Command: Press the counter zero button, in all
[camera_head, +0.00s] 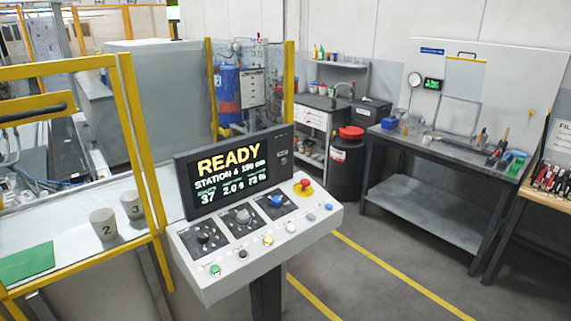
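A grey control console (257,283) stands on a dark post in the middle of the camera_head view. Its front edge carries a row of small buttons: green (215,270), dark grey (243,253), yellow (268,240), white (291,228), grey (311,217) and blue (329,206). Their labels are too small to read, so I cannot tell which is the counter zero button. Behind them are dark knob panels and a red stop button (304,186) on a yellow base. The screen (230,173) reads READY, with 37 among its figures. Neither of my grippers is in view.
A yellow guard frame (138,140) and a ledge with cups marked 2 (104,225) and 3 (132,205) stand left of the console. A workbench (425,146) and a black drum with a red lid (347,165) stand behind right. The floor right of the console is clear.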

